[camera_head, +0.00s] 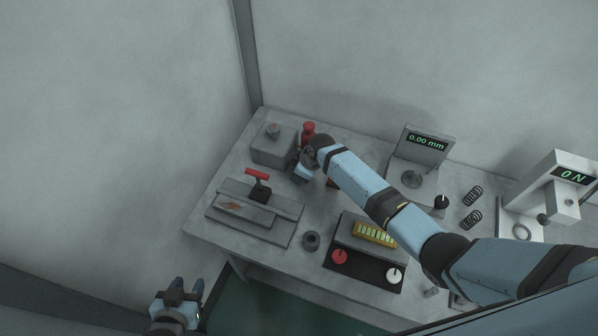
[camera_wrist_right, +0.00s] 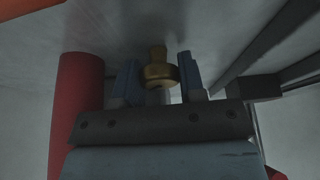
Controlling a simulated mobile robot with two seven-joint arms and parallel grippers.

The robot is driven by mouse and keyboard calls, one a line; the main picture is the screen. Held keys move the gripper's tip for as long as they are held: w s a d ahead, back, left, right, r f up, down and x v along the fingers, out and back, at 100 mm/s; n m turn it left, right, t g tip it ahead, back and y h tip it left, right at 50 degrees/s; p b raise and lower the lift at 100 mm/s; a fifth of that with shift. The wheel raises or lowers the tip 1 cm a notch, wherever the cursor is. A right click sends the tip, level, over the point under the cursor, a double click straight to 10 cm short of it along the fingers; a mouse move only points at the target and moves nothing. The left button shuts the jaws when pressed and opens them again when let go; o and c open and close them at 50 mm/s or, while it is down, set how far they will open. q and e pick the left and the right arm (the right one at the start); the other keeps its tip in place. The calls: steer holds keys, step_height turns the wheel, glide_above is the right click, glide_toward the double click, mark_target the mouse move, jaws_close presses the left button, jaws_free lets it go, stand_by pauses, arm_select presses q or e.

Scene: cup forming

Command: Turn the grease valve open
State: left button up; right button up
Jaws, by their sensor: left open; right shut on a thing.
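A brass knob (camera_wrist_right: 158,72) stands between the two fingers of my right gripper in the right wrist view; I take it to be the grease valve. My right gripper (camera_head: 302,173) is shut on it, near the back of the table beside a red cylinder (camera_head: 308,129). The red cylinder also shows at the left of the right wrist view (camera_wrist_right: 80,105). In the head view my right arm hides the knob. My left gripper (camera_head: 178,286) is open and empty, off the table's front left edge.
A grey block (camera_head: 273,150) stands left of the red cylinder. In front of it is a fixture with a red-handled lever (camera_head: 257,176). A control panel with red and white knobs (camera_head: 366,270) lies under my right arm. A gauge reading 0.00 mm (camera_head: 428,143) stands right.

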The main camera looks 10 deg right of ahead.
steer(key=shift+f+n+g+b, duration=0.1)
steer(key=shift+n+g+b, duration=0.35)
steer(key=shift+n, duration=0.75)
steer(key=shift+n+g+b, duration=0.25)
steer(key=shift+n+b, duration=0.2)
steer(key=shift+n, duration=0.35)
steer(key=shift+y, duration=0.3)
steer(key=o, duration=0.9)
steer(key=shift+o, duration=0.2)
steer(key=b+v, duration=0.1)
steer(key=v, duration=1.3)
